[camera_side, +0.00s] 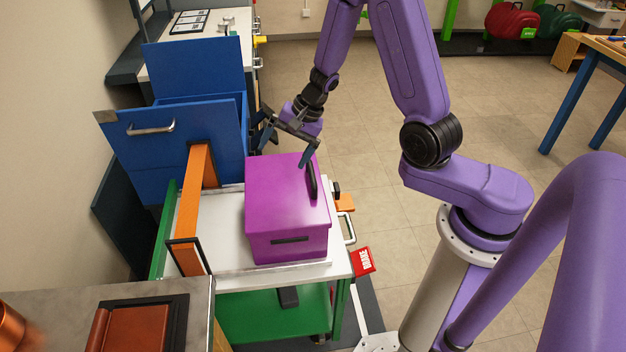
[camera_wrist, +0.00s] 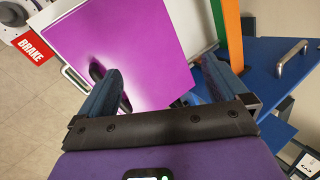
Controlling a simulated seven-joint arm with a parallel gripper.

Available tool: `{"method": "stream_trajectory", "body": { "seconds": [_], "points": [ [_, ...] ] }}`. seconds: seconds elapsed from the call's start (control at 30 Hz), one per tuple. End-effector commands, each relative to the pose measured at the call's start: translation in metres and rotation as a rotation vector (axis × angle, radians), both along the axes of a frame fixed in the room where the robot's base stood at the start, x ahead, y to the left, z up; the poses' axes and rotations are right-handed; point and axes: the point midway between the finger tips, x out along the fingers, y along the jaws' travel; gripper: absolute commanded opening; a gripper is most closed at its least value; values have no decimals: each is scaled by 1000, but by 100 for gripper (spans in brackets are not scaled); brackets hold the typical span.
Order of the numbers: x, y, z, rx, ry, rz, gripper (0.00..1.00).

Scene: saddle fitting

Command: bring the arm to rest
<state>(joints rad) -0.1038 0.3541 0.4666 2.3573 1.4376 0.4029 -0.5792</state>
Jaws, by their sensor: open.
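My gripper (camera_side: 290,139) is open and empty in the side view. It hangs above the back of a magenta box (camera_side: 287,185), near the box's dark handle (camera_side: 311,181). In the wrist view my gripper's two blue fingers (camera_wrist: 167,88) stand wide apart. The magenta box (camera_wrist: 135,45) lies beyond them, and its dark handle (camera_wrist: 97,70) shows by the left finger. From these views I cannot tell how far the fingers are above the box.
The box stands on a white-topped cart (camera_side: 228,228) with an orange bar (camera_side: 191,206) at its left. A blue cabinet with an open front (camera_side: 170,138) stands behind. A red brake sign (camera_side: 362,261) sits at the cart's right.

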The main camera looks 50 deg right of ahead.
Motion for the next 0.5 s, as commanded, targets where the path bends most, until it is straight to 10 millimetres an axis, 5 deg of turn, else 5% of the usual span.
{"method": "stream_trajectory", "body": {
  "seconds": [0.27, 0.5],
  "points": [
    [-19, 56, 33, 7, -46, 372, 100],
    [-57, 91, 55, -5, -63, 685, 100]
  ]
}}
